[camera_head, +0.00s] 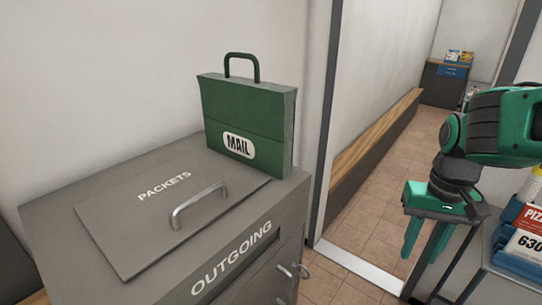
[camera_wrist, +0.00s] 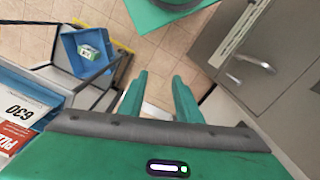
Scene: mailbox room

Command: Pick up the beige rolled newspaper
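I see no beige rolled newspaper in either view. My gripper (camera_head: 423,250) hangs at the right of the head view with its fingers pointing down. The fingers are apart with nothing between them. The wrist view shows the same open gripper (camera_wrist: 159,82) over the tiled floor and a pale threshold strip.
A grey outgoing mail cabinet (camera_head: 75,215) fills the left, with a green mail bag (camera_head: 245,105) standing on it. A blue tray (camera_wrist: 70,45) holds a small green-and-white box (camera_wrist: 88,51). Beyond the doorway runs a wooden bench (camera_head: 375,135).

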